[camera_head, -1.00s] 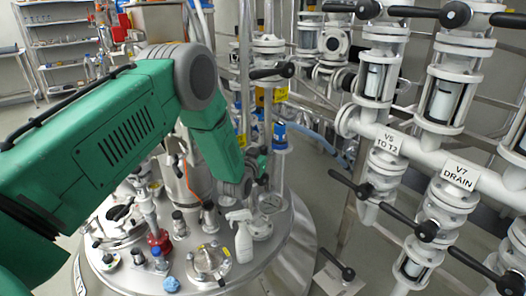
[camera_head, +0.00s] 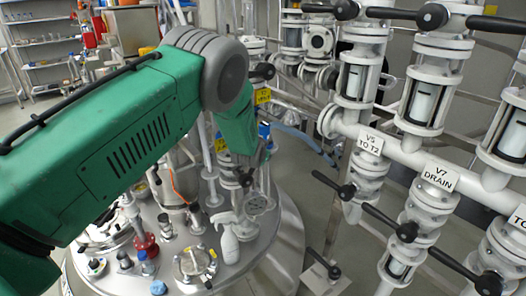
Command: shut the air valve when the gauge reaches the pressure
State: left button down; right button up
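My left arm comes in from the left, and its elbow covers part of the piping behind. My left gripper (camera_head: 245,175) is small, dark and partly hidden at the end of the arm, above the reactor lid. I cannot tell whether it is open or holds anything. A round, pale dial-like face (camera_head: 258,205) sits on the lid just below the gripper; it may be the gauge, but no reading is legible. I cannot tell which valve is the air valve. A red valve-like fitting (camera_head: 147,243) stands on the lid's left part. My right gripper is not in view.
A white spray bottle (camera_head: 229,240) stands on the steel reactor lid (camera_head: 205,280), among several fittings. White pipes with black-handled valves fill the right side, with labels V5 TO T2 (camera_head: 369,143) and V7 DRAIN (camera_head: 440,177). Shelves (camera_head: 40,45) stand at the back left.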

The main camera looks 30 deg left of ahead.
pick_arm(q)
jog(key=shift+w+d, duration=0.15)
jog(key=shift+w, duration=0.05)
jog(key=c, duration=1.4)
grip_release()
jog(key=shift+d, duration=0.1)
jog(key=shift+s, duration=0.1)
jog(key=v, duration=1.2)
